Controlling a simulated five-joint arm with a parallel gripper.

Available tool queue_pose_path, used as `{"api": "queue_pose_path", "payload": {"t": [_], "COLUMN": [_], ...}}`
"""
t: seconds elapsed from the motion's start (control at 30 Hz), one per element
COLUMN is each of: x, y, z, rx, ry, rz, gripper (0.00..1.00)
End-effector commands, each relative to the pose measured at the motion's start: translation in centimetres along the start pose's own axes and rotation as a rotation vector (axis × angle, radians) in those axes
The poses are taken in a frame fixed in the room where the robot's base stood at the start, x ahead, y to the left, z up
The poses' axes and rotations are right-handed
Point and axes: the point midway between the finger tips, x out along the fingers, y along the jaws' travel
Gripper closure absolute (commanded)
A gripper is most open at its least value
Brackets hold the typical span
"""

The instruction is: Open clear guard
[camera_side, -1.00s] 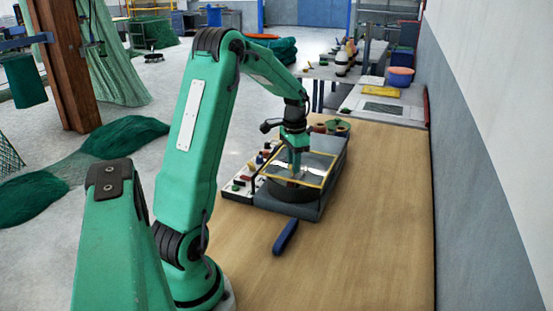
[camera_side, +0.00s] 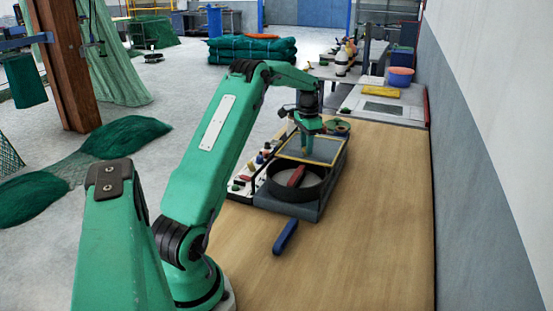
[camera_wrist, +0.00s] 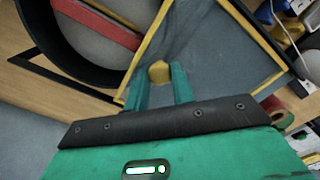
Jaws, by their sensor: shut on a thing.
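The clear guard (camera_side: 318,149) is a see-through panel in a yellow frame. In the side view it now lies toward the far end of the grey machine (camera_side: 303,212), beyond the round black-rimmed well (camera_side: 272,187). A red piece (camera_side: 296,177) lies in the uncovered well, and it also shows in the wrist view (camera_wrist: 98,22). My gripper (camera_side: 305,146) is at the guard's frame. In the wrist view my green fingers (camera_wrist: 160,85) are shut on a yellow knob (camera_wrist: 159,71) on the guard (camera_wrist: 205,45). The knob's lower part is hidden between the fingers.
A blue-handled tool (camera_side: 285,237) lies on the wooden table in front of the machine. Several small items stand on a white tray (camera_side: 243,187) at its left. A green spool (camera_side: 337,127) is behind it. The table's right side is clear.

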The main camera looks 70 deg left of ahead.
Motion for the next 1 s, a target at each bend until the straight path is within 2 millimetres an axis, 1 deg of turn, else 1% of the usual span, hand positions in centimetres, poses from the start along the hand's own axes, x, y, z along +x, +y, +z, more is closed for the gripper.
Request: {"api": "queue_pose_path", "payload": {"t": [0.1, 0.33, 0.5, 0.87, 0.9, 0.97, 1.0], "x": [-0.1, -0.1, -0.1, -0.1, -0.1, -0.1, -0.1], "y": [-0.8, -1.9, -2.2, -2.2, -2.2, -2.2, -2.2], "z": [-1.0, -2.0, -2.3, -2.3, -2.3, -2.3, -2.3], "rx": [0.002, 0.002, 0.002, 0.002, 0.002, 0.002, 0.001], "ry": [0.003, 0.002, 0.002, 0.001, 0.001, 0.001, 0.001], "rz": [-0.002, -0.002, -0.002, -0.001, -0.001, -0.001, -0.001], "gripper": [1.0, 1.0, 1.0, 1.0, 0.73, 0.62, 0.54]}}
